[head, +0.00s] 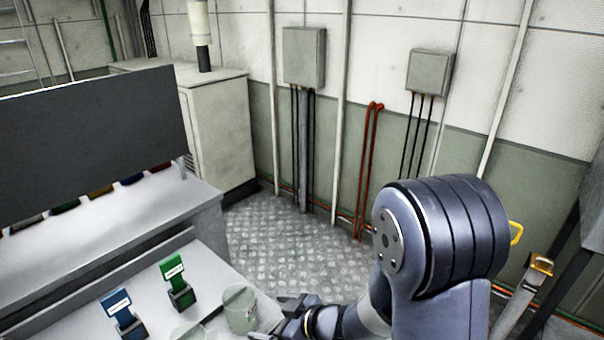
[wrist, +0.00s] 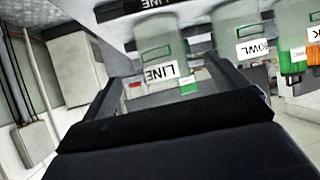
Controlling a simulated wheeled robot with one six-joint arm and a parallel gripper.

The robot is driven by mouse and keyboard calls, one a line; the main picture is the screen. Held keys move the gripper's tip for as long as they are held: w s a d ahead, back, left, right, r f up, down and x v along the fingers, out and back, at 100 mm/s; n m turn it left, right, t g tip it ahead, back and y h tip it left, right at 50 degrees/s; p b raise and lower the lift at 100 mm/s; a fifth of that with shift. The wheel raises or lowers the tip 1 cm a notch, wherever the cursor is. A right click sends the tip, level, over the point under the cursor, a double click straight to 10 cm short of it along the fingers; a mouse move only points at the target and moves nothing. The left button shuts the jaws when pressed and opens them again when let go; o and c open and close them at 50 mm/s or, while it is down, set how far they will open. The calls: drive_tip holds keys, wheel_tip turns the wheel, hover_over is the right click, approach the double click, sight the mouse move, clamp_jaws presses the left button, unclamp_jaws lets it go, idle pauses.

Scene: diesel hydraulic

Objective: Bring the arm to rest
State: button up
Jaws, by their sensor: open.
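My arm reaches in from the lower right of the head view, and my gripper (head: 285,316) is low, close beside a clear container (head: 240,310) on the bench. Whether they touch cannot be told. In the wrist view my gripper (wrist: 170,78) is open, with its dark fingers spread left and right. A greyish container labelled LINE (wrist: 160,72) shows upside down in the gap between the fingers, seemingly beyond them. I see nothing gripped.
A green tag holder (head: 178,285) and a blue one (head: 124,316) stand on the pale bench. A dark panel (head: 90,135) rises behind. Wrist view: another labelled container (wrist: 250,45) is to the right. The patterned metal floor (head: 285,245) is clear.

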sight(254, 315)
drive_tip(key=x, duration=0.9)
drive_tip(key=shift+f+b, duration=0.1)
drive_tip(key=shift+b, duration=0.2)
wheel_tip(254, 315, up, 11)
drive_tip(key=p, duration=0.3)
drive_tip(key=d+f+b, duration=0.1)
drive_tip(key=w+d+f+m+t+b, duration=0.1)
drive_tip(key=d, duration=0.1)
drive_tip(key=w+d+f+m+h+b, duration=0.1)
drive_tip(key=shift+w+d+f+t, duration=0.1)
drive_tip(key=shift+d+f+t, duration=0.1)
drive_tip(key=shift+t, duration=0.2)
